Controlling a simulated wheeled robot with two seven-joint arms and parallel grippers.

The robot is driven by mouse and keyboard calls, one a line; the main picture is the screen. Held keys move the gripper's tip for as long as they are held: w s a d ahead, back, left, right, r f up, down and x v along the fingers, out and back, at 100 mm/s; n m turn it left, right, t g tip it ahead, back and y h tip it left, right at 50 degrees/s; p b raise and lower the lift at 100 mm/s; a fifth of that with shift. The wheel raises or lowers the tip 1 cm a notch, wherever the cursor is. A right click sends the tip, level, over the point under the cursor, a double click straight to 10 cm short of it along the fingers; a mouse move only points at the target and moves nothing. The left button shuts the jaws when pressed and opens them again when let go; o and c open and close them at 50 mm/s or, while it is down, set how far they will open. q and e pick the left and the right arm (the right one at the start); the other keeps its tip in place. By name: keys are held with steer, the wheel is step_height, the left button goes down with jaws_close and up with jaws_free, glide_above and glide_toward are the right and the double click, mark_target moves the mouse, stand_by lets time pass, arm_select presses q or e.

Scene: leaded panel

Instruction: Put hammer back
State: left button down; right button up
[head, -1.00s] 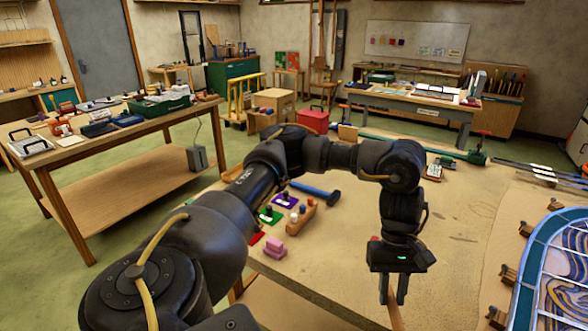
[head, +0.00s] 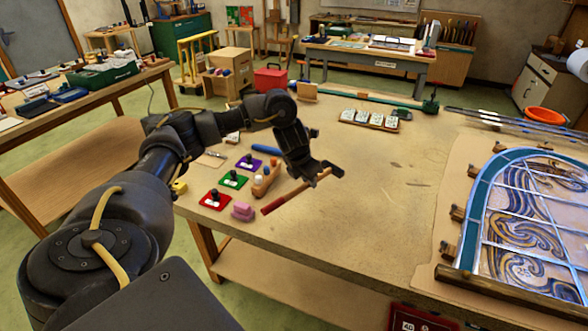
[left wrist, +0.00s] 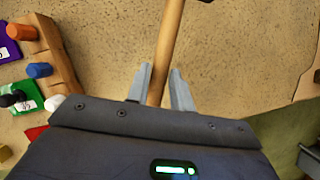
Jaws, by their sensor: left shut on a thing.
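My left gripper (head: 318,172) is shut on the wooden handle of a hammer (head: 290,195); the part toward the lower left is red. In the left wrist view the pale handle (left wrist: 169,45) runs between the two grey fingers toward the top edge, where only a bit of dark head shows. The handle is tilted over the bench (head: 370,210); its height above the top is hard to tell. My right gripper is not in view.
Purple, green and red squares (head: 215,199), a wooden peg block (head: 262,187) and a pink block (head: 243,211) stand left of the hammer. The leaded panel (head: 535,215) lies at the right. A tile tray (head: 369,119) sits behind. The bench middle is clear.

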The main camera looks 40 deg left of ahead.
arm_select(q)
steer(key=a+f+n+y+b, duration=0.1)
steer(key=a+f+n+b, duration=0.1)
steer(key=a, duration=0.1)
steer(key=a+f+n+b, duration=0.2)
steer(key=a+f+b, duration=0.1)
steer(key=shift+w+f+n+y, duration=0.1)
steer(key=shift+f+n+y, duration=0.15)
steer(key=shift+n+y, duration=0.15)
steer(key=shift+f+b, duration=0.9)
steer(key=shift+f, duration=0.3)
steer(key=c, duration=1.1)
jaws_free()
steer(key=shift+c, duration=0.2)
steer(key=p+v, duration=0.4)
steer(key=v, duration=0.6)
steer(key=shift+r, duration=0.4)
